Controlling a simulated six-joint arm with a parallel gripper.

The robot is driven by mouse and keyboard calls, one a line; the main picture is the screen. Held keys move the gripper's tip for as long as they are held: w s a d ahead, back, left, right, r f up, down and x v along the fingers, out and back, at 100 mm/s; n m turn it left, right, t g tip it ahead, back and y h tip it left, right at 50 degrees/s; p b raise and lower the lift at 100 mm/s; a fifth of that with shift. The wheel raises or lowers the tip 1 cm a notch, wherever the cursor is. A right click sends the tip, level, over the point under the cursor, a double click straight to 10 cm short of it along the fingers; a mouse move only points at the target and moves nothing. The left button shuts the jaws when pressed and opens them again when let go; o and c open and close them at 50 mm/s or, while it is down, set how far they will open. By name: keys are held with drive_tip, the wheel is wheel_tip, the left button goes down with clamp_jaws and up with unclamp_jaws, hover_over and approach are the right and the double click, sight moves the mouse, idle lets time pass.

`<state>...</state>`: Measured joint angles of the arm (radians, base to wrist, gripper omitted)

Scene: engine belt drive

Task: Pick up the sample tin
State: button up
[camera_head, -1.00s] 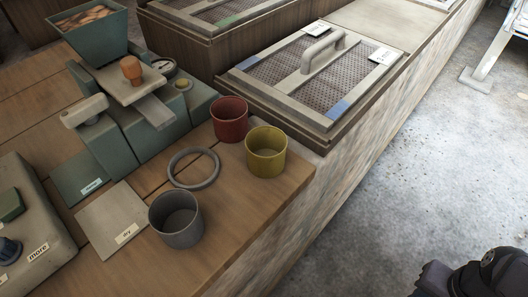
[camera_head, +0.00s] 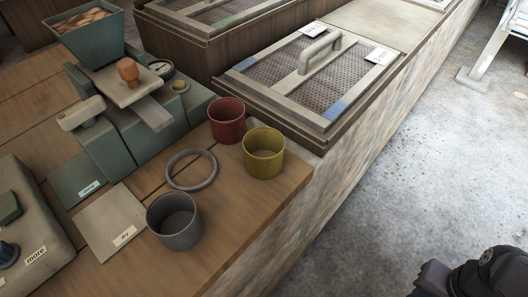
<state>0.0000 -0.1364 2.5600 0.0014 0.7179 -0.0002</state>
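Three open, empty-looking round tins stand upright on the wooden bench. The grey tin (camera_head: 174,229) is nearest, by the bench's front edge. The yellow tin (camera_head: 264,160) is at the bench's right corner, and the red tin (camera_head: 227,127) is just behind and left of it. No label shows which one is the sample tin. A dark part of my arm shows at the lower right, away from the bench over the floor. My gripper's fingers are out of the picture.
A grey ring (camera_head: 191,170) lies among the tins. A green machine (camera_head: 131,128) with a filled hopper stands behind left. A flat plate labelled "dry" (camera_head: 107,222) lies left of the grey tin. A mesh-lidded box (camera_head: 271,87) adjoins the bench. The concrete floor (camera_head: 400,160) is clear.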

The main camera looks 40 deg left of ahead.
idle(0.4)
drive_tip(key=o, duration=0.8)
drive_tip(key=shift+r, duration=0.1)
